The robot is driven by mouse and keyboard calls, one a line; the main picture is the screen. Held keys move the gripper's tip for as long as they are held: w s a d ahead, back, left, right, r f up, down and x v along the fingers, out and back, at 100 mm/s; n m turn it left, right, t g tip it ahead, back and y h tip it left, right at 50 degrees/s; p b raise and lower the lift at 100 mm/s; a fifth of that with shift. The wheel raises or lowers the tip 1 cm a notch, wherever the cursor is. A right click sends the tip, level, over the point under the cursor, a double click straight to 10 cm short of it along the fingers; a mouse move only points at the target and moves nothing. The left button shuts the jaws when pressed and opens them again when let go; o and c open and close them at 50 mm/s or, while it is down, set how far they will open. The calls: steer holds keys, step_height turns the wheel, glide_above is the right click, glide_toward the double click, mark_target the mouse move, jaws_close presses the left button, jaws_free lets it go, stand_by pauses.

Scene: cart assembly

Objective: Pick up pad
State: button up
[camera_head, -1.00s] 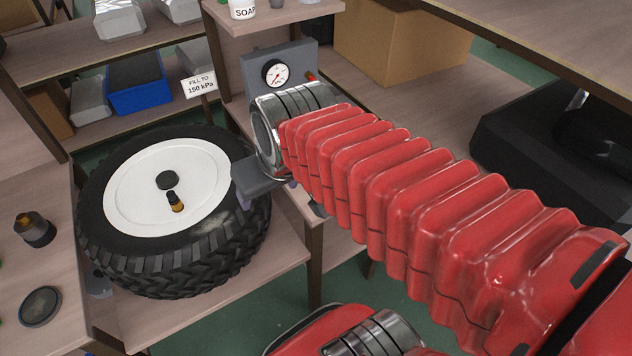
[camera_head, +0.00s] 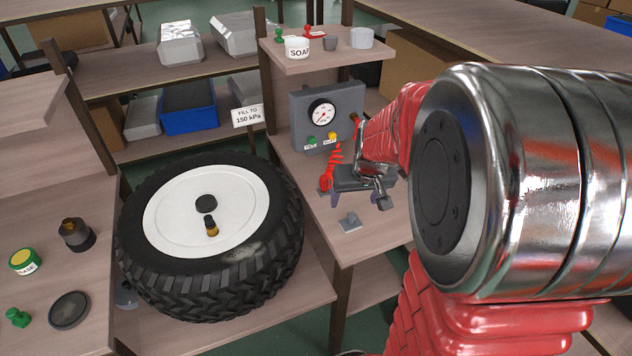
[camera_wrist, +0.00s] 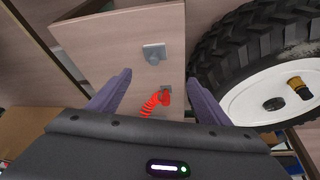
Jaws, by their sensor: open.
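A small grey square plate with a raised block, which looks like the pad (camera_head: 350,222), lies on the narrow bench near its front edge. In the wrist view the pad (camera_wrist: 154,55) shows just beyond the fingertips, roughly midway between them. My gripper (camera_head: 350,203) hangs over the bench behind the pad, with its fingers pointing down. The gripper is apart from the pad.
A red coiled hose (camera_head: 328,175) stands close by my gripper, below the gauge panel (camera_head: 327,112). A large tyre (camera_head: 210,240) lies left of the bench. A shelf (camera_head: 330,60) with a soap cup overhangs behind. A black disc (camera_head: 69,310) lies on the left table.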

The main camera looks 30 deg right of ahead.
mark_target(351, 214)
steer(key=shift+w+d+f, duration=0.15)
steer(key=shift+d+f, duration=0.5)
steer(key=shift+d, duration=0.2)
steer(key=shift+f, duration=0.1)
steer(key=shift+x, duration=4.2)
steer(key=shift+x, duration=2.6)
steer(key=shift+c, duration=0.6)
steer(key=c, duration=1)
